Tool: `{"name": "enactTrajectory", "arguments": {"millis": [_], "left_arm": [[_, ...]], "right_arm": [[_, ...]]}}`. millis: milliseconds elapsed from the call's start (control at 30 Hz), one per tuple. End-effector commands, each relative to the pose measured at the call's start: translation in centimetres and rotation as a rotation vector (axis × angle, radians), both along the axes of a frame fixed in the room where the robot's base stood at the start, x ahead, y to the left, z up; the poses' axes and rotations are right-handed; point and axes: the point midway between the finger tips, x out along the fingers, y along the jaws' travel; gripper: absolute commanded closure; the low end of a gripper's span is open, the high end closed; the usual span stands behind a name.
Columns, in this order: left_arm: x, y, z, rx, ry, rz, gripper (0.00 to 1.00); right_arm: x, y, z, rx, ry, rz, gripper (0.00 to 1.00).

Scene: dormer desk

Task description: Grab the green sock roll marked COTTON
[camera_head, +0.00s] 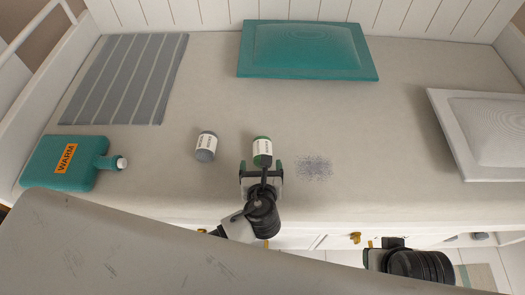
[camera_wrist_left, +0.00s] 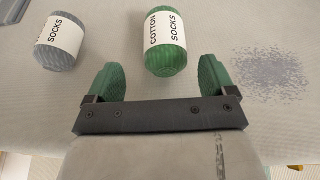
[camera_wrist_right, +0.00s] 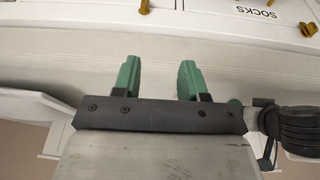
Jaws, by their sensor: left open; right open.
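The green sock roll (camera_head: 262,158) lies on the beige bed-like surface, with a white label; in the left wrist view the roll (camera_wrist_left: 166,60) reads COTTON SOCKS. My left gripper (camera_head: 262,166) is open just in front of it. In the left wrist view the fingers (camera_wrist_left: 160,78) are spread either side of the roll's near end, with nothing gripped. My right gripper (camera_wrist_right: 159,75) is open and empty, near the front edge and drawer fronts.
A grey sock roll (camera_head: 206,154) lies left of the green one. A teal WARM bottle (camera_head: 60,175), striped grey cloth (camera_head: 125,85), teal cushion (camera_head: 307,38) and white cushion (camera_head: 470,150) lie around. A speckled patch (camera_head: 314,167) is on the right. A SOCKS label (camera_wrist_right: 257,12) marks a drawer.

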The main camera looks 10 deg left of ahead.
Motion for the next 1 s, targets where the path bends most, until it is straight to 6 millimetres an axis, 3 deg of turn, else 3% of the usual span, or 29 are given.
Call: {"name": "enactTrajectory", "arguments": {"millis": [267,400,767,1000], "left_arm": [[2.9,0.1,-2.2,-0.001,-0.001,0.0,0.16],[4.2,0.5,-2.6,0.0,0.0,0.001,0.16],[4.8,0.6,-2.7,-0.001,0.002,0.0,0.16],[4.8,0.6,-2.7,-0.001,0.002,0.0,0.51]], "right_arm": [[-0.1,0.0,-1.8,-0.001,0.0,0.0,0.57],[1.6,0.5,-1.5,0.02,-0.101,0.008,0.57],[2.6,0.8,-1.2,0.033,-0.163,0.012,0.57],[2.6,0.8,-1.2,0.032,-0.162,0.012,0.57]]}}
